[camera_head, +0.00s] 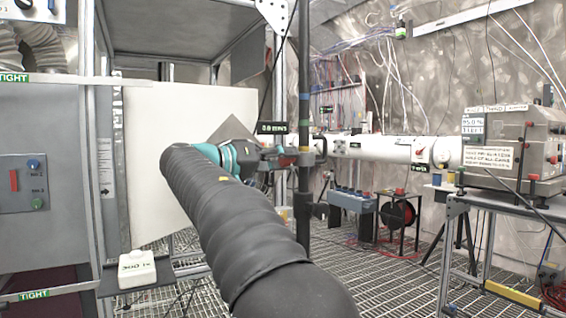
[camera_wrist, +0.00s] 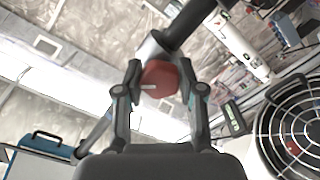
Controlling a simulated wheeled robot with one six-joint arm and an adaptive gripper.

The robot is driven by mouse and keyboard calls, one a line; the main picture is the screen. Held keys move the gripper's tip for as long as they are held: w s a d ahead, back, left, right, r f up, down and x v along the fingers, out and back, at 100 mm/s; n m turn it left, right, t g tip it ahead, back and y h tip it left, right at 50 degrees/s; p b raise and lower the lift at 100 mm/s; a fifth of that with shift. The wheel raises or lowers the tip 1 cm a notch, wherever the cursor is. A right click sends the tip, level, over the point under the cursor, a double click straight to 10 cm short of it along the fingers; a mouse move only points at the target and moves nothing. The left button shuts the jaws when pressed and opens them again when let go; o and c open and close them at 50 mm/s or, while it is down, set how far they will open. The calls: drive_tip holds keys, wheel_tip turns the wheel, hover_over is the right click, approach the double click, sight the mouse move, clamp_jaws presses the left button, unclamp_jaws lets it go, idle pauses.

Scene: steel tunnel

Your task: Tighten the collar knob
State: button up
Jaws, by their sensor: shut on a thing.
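The collar knob (camera_wrist: 159,79) is red with a short white mark on its face. In the wrist view it sits between the two fingers of my gripper (camera_wrist: 160,88), which is shut on it from both sides. A grey collar part (camera_wrist: 150,47) shows just behind the knob, beside a dark pole (camera_wrist: 187,25). In the head view my gripper (camera_head: 289,160) reaches the dark upright pole (camera_head: 304,95), which has coloured bands.
A small display with green digits (camera_head: 272,128) is by the pole; it also shows in the wrist view (camera_wrist: 234,118). A large pale panel (camera_head: 150,150) stands left of my arm. A fan guard (camera_wrist: 292,135) is at right in the wrist view. A bench (camera_head: 490,205) stands right.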

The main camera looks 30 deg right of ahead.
drive_tip(key=m+b, duration=0.3)
drive_tip(key=shift+f+m+b, duration=0.25)
drive_tip(key=shift+m+b, duration=0.05)
drive_tip(key=shift+r+m+b, duration=0.2)
drive_tip(key=shift+m+b, duration=1.15)
drive_tip(key=shift+m, duration=0.55)
drive_tip(key=o, duration=1.2)
drive_tip(key=shift+c, duration=0.2)
drive_tip(key=a, duration=1.2)
drive_tip(key=shift+s, duration=0.2)
